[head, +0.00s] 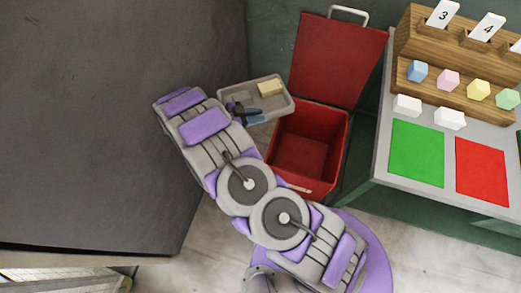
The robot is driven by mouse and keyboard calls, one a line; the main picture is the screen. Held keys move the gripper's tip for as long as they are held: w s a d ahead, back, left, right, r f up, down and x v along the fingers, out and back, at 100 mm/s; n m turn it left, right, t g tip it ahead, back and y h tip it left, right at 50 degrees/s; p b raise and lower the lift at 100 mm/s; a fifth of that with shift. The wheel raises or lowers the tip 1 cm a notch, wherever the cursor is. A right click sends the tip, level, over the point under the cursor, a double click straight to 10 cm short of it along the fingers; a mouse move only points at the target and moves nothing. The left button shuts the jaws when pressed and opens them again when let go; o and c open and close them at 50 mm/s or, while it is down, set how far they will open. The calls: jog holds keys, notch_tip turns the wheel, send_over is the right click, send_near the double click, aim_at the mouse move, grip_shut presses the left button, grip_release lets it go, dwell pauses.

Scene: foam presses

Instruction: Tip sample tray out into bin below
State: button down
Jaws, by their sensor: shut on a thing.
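My gripper (240,112) is shut on the near side of the sample tray (281,84), a shallow grey tray held in the air to the left of the bin. The tray looks about level. A pale yellow block (270,88) lies in it towards the right. The red bin (325,124) stands open on the floor, its lid (338,60) raised at the back with a pale handle on top. The bin's visible inside looks empty. My arm covers part of the bin's left side and the tray's near left end.
A grey bench (381,150) stands at the right with a green mat (417,152), a red mat (481,171) and a wooden rack (450,55) of coloured blocks and number cards. A large dark panel (100,110) fills the left. Bare floor shows below.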

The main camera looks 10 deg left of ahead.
jog(key=s+d+f+m+g+h+b, duration=0.1)
jog(key=s+d+f+m+g, duration=0.2)
jog(key=s+f, duration=0.55)
notch_tip(320, 180, up, 7)
jog(key=s+d+g+y+p, duration=0.1)
jog(key=y+p, duration=0.3)
jog(key=p, duration=0.3)
jog(key=shift+d, duration=0.25)
jog(key=shift+r+p, duration=0.15)
jog(key=shift+p, duration=0.25)
